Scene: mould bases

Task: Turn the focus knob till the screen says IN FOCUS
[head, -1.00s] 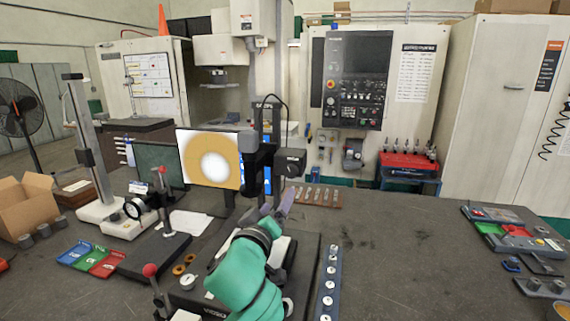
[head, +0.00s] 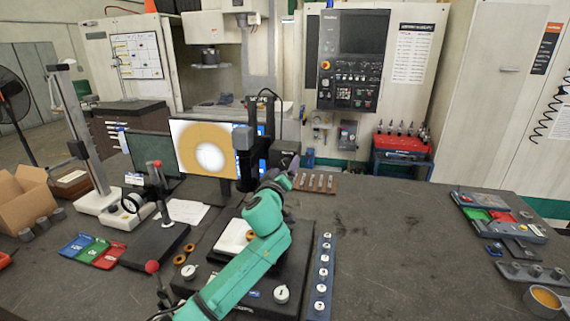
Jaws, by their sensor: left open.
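The screen (head: 203,149) shows an orange field with a blurred white disc; I can read no focus words on it. A dark block on the column's right side (head: 284,150) is where a focus knob may be; the knob itself I cannot make out. My left gripper (head: 291,168) is at the end of the green arm, just below and beside this block. Its fingers are small, partly hidden by my wrist, and apart; contact with a knob cannot be told. My right gripper is out of view.
A strip of round white pieces (head: 322,275) lies right of the dark microscope base (head: 268,293). A red-knobbed stand (head: 166,222) and coloured trays (head: 92,250) are at left. The bench's middle right (head: 410,240) is clear.

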